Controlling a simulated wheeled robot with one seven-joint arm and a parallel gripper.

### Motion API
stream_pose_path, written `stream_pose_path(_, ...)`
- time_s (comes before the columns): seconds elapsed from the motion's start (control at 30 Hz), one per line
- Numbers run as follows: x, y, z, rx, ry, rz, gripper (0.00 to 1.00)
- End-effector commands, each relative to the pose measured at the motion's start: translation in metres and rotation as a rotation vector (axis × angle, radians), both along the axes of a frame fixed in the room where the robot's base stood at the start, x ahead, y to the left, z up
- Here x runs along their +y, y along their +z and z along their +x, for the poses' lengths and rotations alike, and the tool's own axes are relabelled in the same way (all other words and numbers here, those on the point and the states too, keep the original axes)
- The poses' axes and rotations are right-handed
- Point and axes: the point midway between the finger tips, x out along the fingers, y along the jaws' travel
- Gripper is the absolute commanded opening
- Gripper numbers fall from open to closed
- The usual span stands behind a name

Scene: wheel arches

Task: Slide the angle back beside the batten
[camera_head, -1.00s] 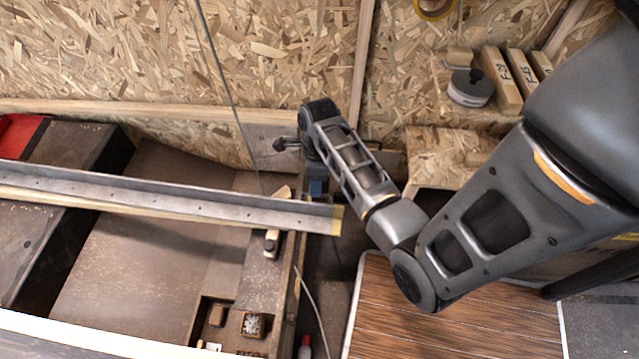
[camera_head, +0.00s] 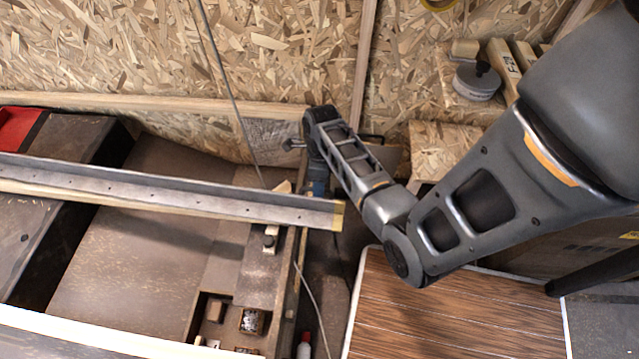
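The angle (camera_head: 150,190) is a long grey metal L-profile with small holes along it. It runs from the left edge to just right of the picture's middle. A pale wooden batten (camera_head: 140,205) shows along the angle's near lower edge, so the two lie close together; I cannot tell how they touch. A yellowish end face (camera_head: 339,216) shows at their right end. My arm reaches down from the upper right, and its wrist end is just beyond that right end. My gripper's fingers are not clear there, so its opening and any contact with the angle are hidden.
The angle spans a dark bench (camera_head: 140,265) with a compartment of small parts (camera_head: 252,322). A chipboard wall (camera_head: 130,50) stands behind. A brown slatted wooden top (camera_head: 430,315) is at lower right. Wooden blocks and a grey disc (camera_head: 476,82) sit on a shelf.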

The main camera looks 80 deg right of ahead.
Motion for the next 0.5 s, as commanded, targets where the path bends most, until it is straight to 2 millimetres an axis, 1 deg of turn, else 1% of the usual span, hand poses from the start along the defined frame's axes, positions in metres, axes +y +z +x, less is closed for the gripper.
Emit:
stream_pose_path(0.17,0.0001,0.0001,0.0000,0.000,0.000,0.000,0.40)
stream_pose_path(0.5,0.0001,0.0002,0.0000,0.000,0.000,0.000,0.08)
